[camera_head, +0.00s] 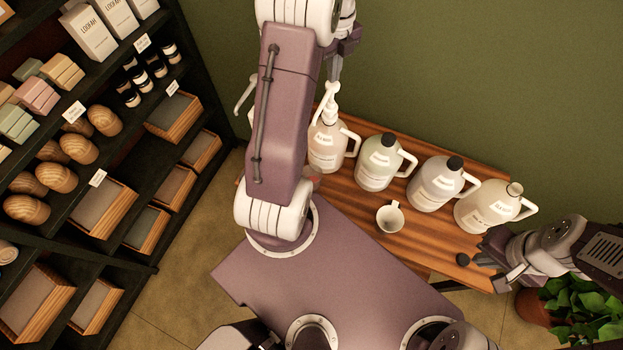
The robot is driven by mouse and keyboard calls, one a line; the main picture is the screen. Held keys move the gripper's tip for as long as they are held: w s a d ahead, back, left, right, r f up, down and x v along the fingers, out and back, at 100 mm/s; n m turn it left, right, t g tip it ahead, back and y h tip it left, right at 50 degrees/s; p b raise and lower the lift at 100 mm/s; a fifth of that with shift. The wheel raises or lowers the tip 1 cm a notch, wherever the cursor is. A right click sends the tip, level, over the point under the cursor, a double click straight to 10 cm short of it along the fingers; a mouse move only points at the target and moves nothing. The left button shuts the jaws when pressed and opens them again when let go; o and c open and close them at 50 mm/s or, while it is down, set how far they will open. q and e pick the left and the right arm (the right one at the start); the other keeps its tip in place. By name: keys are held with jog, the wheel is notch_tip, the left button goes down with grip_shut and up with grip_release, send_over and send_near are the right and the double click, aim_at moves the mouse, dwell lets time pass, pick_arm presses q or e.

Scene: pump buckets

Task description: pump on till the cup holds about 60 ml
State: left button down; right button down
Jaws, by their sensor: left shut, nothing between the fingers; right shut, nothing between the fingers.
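A jug (325,152) with a white pump head (330,104) stands at the left of the visible jugs, partly behind my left arm. My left gripper (335,72) is shut and empty, pointing down just above the pump head; I cannot tell whether it touches. A small white cup (390,217) stands upright on the wooden table (432,238), in front of the jugs and apart from the pump jug. How much it holds is too small to tell. My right gripper (480,258) is shut and empty over the table's right front part.
Two black-capped jugs (379,168) (436,188) and an uncapped jug (487,207) line the table. A small black cap (462,259) lies beside my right gripper. Shelves (150,200) stand left, a potted plant (575,305) right. A white curved piece (245,95) shows beside my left arm.

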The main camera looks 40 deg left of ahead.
aim_at(332, 87)
pick_arm(q)
jog(key=shift+f+b, duration=0.35)
jog(key=shift+f, duration=0.5)
jog(key=shift+f+b, duration=1.2)
jog(key=shift+f, duration=0.6)
notch_tip(332, 87, up, 5)
jog(key=p, duration=0.5)
jog(key=shift+r, duration=0.2)
jog(key=shift+f, duration=0.1)
